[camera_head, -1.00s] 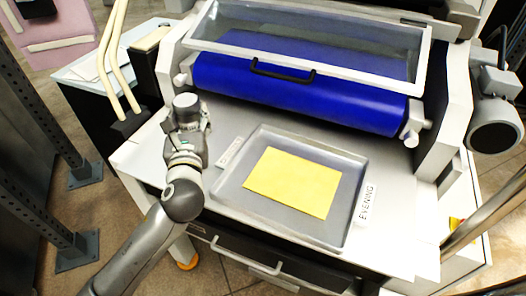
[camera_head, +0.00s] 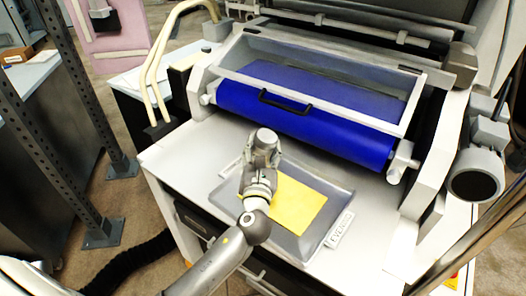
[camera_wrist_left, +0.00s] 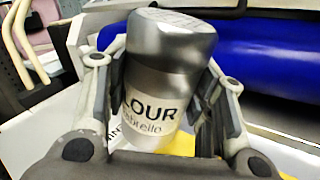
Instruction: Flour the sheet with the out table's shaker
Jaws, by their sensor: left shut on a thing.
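The flour shaker (camera_wrist_left: 160,75), a metal can with a label reading "LOUR", stands nearly upright between the fingers in the left wrist view, slightly tilted. Its cap also shows in the head view (camera_head: 266,136). My left gripper (camera_head: 259,165) is shut on it, above the left part of the tray. The yellow sheet (camera_head: 298,205) lies flat in the grey tray (camera_head: 228,192) on the out table (camera_head: 170,152); the gripper and arm hide its left part. My right gripper is not in view.
The blue roller (camera_head: 300,124) with its clear guard and black handle (camera_head: 285,102) stands behind the tray. A card reading "EVENING" (camera_head: 340,230) lies at the tray's right edge. The table's left side is clear.

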